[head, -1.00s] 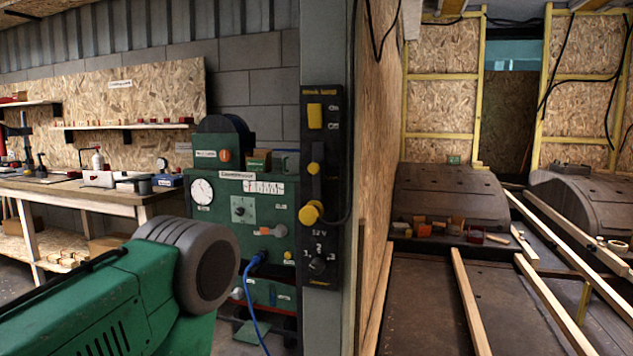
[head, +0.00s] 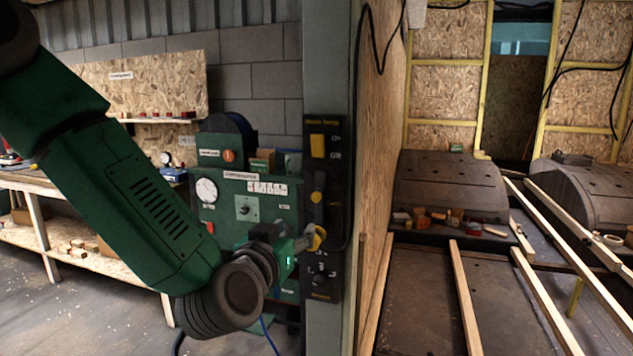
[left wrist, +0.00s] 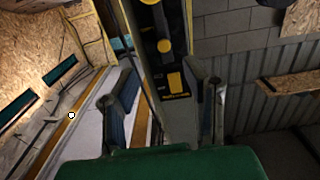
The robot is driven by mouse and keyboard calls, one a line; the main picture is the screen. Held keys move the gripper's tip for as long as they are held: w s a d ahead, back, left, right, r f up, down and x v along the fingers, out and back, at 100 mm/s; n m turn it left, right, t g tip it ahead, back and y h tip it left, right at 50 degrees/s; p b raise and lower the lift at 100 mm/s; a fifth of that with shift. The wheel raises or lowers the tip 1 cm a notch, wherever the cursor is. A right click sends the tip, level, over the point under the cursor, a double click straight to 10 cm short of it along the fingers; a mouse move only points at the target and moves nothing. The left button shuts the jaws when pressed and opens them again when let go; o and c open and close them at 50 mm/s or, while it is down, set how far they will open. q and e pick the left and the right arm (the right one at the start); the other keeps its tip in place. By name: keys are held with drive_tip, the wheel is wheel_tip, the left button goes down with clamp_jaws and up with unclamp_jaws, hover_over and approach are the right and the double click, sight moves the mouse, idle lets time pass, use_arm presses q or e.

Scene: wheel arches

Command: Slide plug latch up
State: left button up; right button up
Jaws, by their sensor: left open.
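A narrow black control panel (head: 318,275) is mounted upright on the grey post. It carries a yellow rocker switch (head: 317,146) at the top, a small round yellow knob (head: 316,197) below it, and a yellow plug part (head: 318,236) lower down. My left gripper (head: 306,243) is open at the panel, its fingertips overlapping the yellow plug part in the head view; contact cannot be told. In the left wrist view the open fingers (left wrist: 166,95) flank the panel, with the yellow switch (left wrist: 175,82) and round knob (left wrist: 164,46) between and beyond them. My right gripper is not in view.
A green compressor unit (head: 206,250) with a gauge stands left of the grey post (head: 328,60). A workbench (head: 75,198) is further left. To the right are an OSB wall (head: 379,150), wheel arches (head: 450,185) and long timber strips (head: 465,300).

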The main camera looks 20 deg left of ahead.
sight(315, 198)
use_arm(q)
drive_tip(key=w, duration=0.4)
drive_tip(key=w+r, duration=0.1)
drive_tip(key=w, duration=0.4)
drive_tip(key=w+p, duration=0.1)
drive_tip(key=w, duration=0.4)
drive_tip(key=shift+a+r, duration=0.1)
drive_tip(key=shift+r, duration=0.25)
clamp_jaws()
